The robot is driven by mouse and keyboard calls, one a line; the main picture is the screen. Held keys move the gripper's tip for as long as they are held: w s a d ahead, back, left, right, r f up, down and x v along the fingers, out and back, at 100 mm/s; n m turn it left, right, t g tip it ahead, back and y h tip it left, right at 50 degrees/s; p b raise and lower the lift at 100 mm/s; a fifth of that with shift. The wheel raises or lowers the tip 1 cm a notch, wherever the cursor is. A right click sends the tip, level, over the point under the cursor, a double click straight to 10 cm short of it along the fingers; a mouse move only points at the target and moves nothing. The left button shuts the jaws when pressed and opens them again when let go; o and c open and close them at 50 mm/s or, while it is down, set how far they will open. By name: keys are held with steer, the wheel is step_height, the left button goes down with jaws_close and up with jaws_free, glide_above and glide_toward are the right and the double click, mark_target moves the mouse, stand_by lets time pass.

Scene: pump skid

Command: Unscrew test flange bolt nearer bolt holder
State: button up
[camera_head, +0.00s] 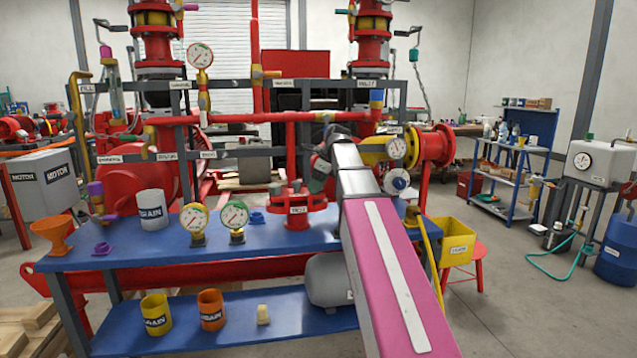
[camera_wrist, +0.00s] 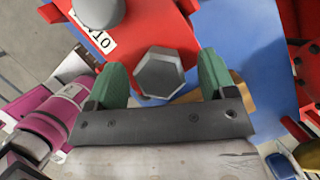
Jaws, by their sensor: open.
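The red test flange (camera_head: 298,210) stands on the blue bench, with a label on its front; its red top also shows in the wrist view (camera_wrist: 178,35). A grey hex bolt head (camera_wrist: 158,73) sits at the flange's edge in the wrist view. A second grey rounded bolt (camera_wrist: 97,10) shows at the upper left, beside the label. My gripper (camera_wrist: 161,64) is open, with its green fingers on either side of the hex head. Visible gaps remain on both sides, and I cannot tell its height over the bolt. I cannot make out the bolt holder for certain.
The blue bench (camera_head: 135,250) carries two gauges (camera_head: 194,218) (camera_head: 235,216), a grey-white cup (camera_head: 151,210), an orange funnel (camera_head: 53,233) and a small blue piece (camera_head: 257,217). Red pipework rises behind the flange. A yellow bin (camera_head: 456,241) is at the right.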

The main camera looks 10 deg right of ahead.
steer(key=c, duration=1)
steer(key=shift+o, duration=0.9)
steer(key=shift+c, duration=1)
steer(key=n+g, duration=0.1)
steer(key=n, duration=0.2)
steer(key=shift+w, duration=0.1)
steer(key=shift+n+g+y, duration=0.3)
steer(key=shift+n+g, duration=0.3)
steer(key=shift+n, duration=0.8)
steer(key=o, duration=1)
steer(key=shift+r, duration=0.1)
